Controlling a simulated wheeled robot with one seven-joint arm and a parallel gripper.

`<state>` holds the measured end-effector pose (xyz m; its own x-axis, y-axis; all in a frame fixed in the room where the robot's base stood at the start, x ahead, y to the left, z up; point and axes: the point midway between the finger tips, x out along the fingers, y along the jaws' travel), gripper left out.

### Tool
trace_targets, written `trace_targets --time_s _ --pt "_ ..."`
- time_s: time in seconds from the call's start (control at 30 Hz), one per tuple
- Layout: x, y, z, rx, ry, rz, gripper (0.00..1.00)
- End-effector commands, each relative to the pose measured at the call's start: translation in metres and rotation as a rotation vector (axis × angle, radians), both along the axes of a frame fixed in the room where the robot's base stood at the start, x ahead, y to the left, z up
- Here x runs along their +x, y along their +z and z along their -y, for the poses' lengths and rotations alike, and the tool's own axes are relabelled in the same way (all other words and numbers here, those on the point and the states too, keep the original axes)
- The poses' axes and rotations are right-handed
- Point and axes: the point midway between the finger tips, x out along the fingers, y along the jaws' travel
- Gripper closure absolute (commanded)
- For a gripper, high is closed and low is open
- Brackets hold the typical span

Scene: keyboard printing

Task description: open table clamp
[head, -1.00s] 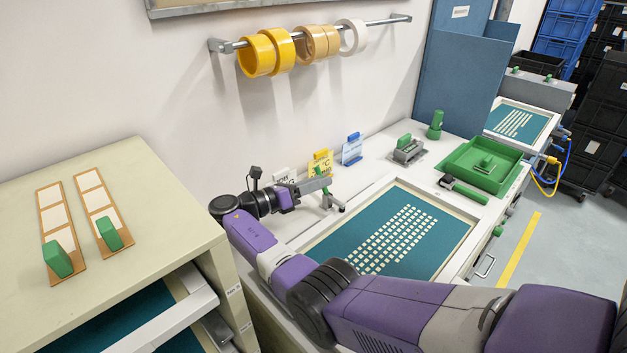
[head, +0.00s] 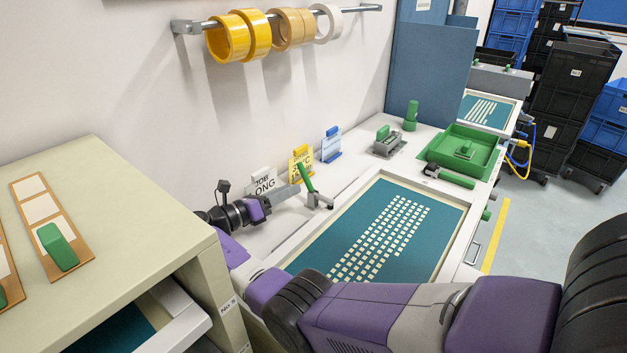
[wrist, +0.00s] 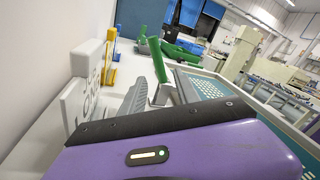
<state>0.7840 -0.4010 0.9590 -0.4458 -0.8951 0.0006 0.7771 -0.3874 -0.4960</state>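The table clamp (head: 318,200) sits at the left edge of the framed teal printing bed. Its green handle (head: 306,179) stands up, leaning to the left in the head view. The handle also shows in the wrist view (wrist: 154,68), just beyond a grey ridged finger. My gripper (head: 292,190) reaches in from the left, with its grey finger end beside or touching the lower handle. In the wrist view my gripper (wrist: 156,75) shows mainly its purple body and grey finger parts. Whether the handle is between the fingers is hidden.
Upright label cards, white (head: 264,183), yellow (head: 301,168) and blue (head: 332,146), stand close behind my gripper along the wall. A green tray (head: 460,148) lies at the far end. A beige cabinet (head: 110,200) is at the left. Tape rolls (head: 229,38) hang above.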

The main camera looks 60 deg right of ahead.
Motion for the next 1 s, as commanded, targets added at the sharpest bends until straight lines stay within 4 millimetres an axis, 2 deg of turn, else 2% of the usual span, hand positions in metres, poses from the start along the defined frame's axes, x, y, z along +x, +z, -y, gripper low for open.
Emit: trace_targets --time_s 0.3,0.5,0.7,0.97,1.0 --pt "-0.029 -0.002 0.055 0.000 -0.004 0.001 0.62" --pt "-0.040 -0.002 0.080 0.000 -0.003 0.001 0.62" --pt "-0.045 0.000 0.089 0.001 0.000 0.000 0.62" --pt "-0.045 0.000 0.090 0.001 0.000 -0.001 0.62" --pt "-0.045 0.000 0.090 0.001 0.000 -0.001 0.68"
